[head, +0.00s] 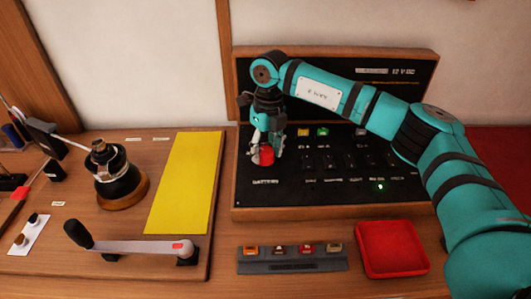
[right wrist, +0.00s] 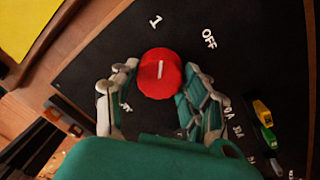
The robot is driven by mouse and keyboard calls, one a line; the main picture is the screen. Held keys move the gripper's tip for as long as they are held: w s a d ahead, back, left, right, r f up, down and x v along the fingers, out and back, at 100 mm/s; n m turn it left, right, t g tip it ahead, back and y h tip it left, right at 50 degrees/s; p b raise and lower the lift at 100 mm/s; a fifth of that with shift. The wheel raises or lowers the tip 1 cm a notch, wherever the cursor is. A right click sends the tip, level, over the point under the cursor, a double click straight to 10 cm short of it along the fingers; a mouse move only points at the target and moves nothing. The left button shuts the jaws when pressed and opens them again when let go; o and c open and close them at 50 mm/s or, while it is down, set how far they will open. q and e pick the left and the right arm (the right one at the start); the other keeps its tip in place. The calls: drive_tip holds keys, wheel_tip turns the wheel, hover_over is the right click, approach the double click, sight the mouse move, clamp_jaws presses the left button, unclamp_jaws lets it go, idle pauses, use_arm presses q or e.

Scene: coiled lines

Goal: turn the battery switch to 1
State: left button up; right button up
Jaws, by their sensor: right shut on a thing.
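The battery switch is a round red knob (head: 266,156) at the left end of the black switch panel (head: 300,195), above the word BATTERY. In the right wrist view the knob (right wrist: 160,73) carries a short white mark on its face. The mark points up in that picture, roughly at the printed 1 (right wrist: 155,21) and away from OFF (right wrist: 209,40). Another label, left of the knob, is partly hidden by a finger. My right gripper (head: 264,150) is shut on the knob from above, one finger on each side (right wrist: 160,82). My left gripper is not in view.
Several dark rocker switches and a lit green lamp (head: 380,186) lie right of the knob. A red tray (head: 390,249) and a grey strip with several coloured pieces (head: 292,267) are in front. A winch (head: 120,176), a crank handle (head: 130,246) and a yellow sheet (head: 187,182) are left.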

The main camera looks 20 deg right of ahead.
sight(268, 149)
drive_tip(key=shift+n, duration=1)
drive_tip(key=shift+w+r, duration=0.1)
drive_tip(key=o, duration=1.2)
drive_tip(key=shift+c, duration=0.2)
wheel_tip(268, 149, up, 12)
drive_tip(key=shift+w+d+b, duration=0.15)
drive_tip(key=shift+d+b, duration=0.15)
